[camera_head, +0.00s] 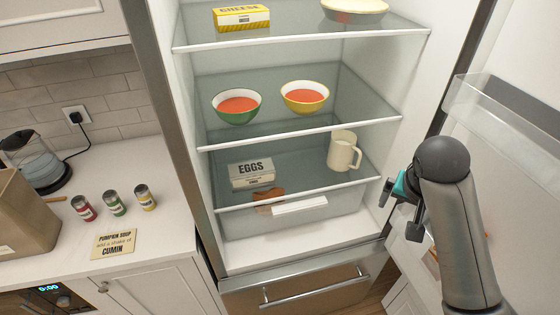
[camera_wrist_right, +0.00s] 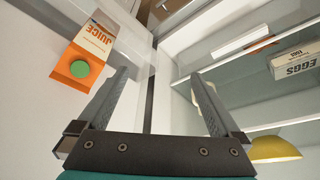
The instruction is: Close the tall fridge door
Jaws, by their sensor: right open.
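The tall fridge (camera_head: 290,255) stands open, with its lit interior facing me. Its door (camera_head: 515,150) is swung wide open to the right, showing its white inner side and a clear door bin (camera_head: 490,98). My right gripper (camera_head: 390,200) is at the right edge of the fridge opening, between the interior and the door, partly hidden by my own arm. In the right wrist view the gripper (camera_wrist_right: 158,75) is open, with nothing between its fingers. The door's inner side, with an orange juice carton (camera_wrist_right: 88,55), lies left of the fingers there. My left gripper is not in view.
The shelves hold a green bowl (camera_head: 237,106), a yellow bowl (camera_head: 305,97), an egg box (camera_head: 251,174), a cream mug (camera_head: 343,150) and a cheese box (camera_head: 241,17). A closed drawer (camera_head: 315,290) is below. A counter (camera_head: 150,190) with cans and a kettle (camera_head: 35,160) is left.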

